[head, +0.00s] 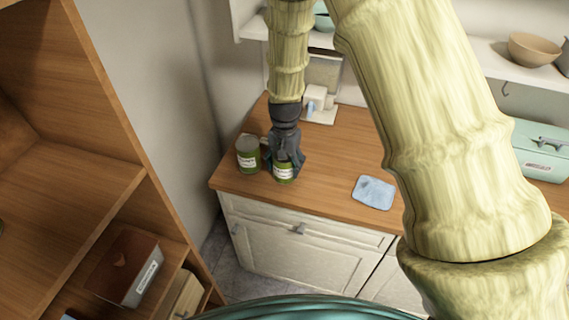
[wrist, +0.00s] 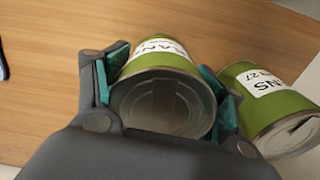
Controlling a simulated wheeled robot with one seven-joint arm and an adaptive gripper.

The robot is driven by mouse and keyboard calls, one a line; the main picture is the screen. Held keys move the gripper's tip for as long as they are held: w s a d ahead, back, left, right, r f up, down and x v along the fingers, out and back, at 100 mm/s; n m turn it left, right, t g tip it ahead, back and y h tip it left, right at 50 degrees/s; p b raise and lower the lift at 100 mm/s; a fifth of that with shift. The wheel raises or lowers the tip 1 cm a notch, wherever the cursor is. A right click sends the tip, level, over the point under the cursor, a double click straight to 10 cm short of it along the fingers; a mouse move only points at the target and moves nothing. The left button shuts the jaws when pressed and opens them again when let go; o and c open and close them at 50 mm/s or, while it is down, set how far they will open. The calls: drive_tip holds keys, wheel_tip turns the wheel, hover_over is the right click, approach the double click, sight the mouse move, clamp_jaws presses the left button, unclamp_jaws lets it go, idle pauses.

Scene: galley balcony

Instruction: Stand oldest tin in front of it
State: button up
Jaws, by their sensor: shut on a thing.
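Two green tins with white labels are at the left end of the wooden counter (head: 330,178). My gripper (head: 284,165) is shut on one tin (head: 283,174), at the counter's front edge side. In the wrist view the held tin (wrist: 163,105) lies between the two teal-padded fingers, its metal end facing the camera. The other tin (head: 248,155) stands just left of the gripper in the head view. In the wrist view this other tin (wrist: 265,100) is right beside the right finger. Its label shows "27"; the held tin's date is not readable. I cannot tell whether the held tin touches the counter.
A blue cloth (head: 374,192) lies on the counter to the right. A white dispenser-like item (head: 317,106) stands at the back. A mint box (head: 541,150) is at far right. A wooden shelf unit (head: 80,190) rises at left. Counter between tins and cloth is clear.

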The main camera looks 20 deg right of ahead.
drive_tip(key=o, duration=1.3)
drive_tip(key=shift+s+f, duration=0.25)
drive_tip(key=shift+f, duration=0.1)
drive_tip(key=o, duration=0.3)
drive_tip(key=shift+a, duration=0.1)
drive_tip(key=shift+o, duration=0.2)
drive_tip(key=shift+w, duration=0.2)
drive_tip(key=shift+r, duration=0.1)
drive_tip(key=shift+f+b, duration=0.25)
drive_tip(key=shift+b, duration=0.05)
drive_tip(key=shift+s+r+b, duration=0.15)
drive_tip(key=shift+r+b, duration=0.8)
drive_tip(key=shift+r, duration=1.8)
drive_tip(key=shift+s+r+b, duration=0.1)
drive_tip(key=shift+r+b, duration=0.8)
drive_tip(key=shift+r, duration=1.8)
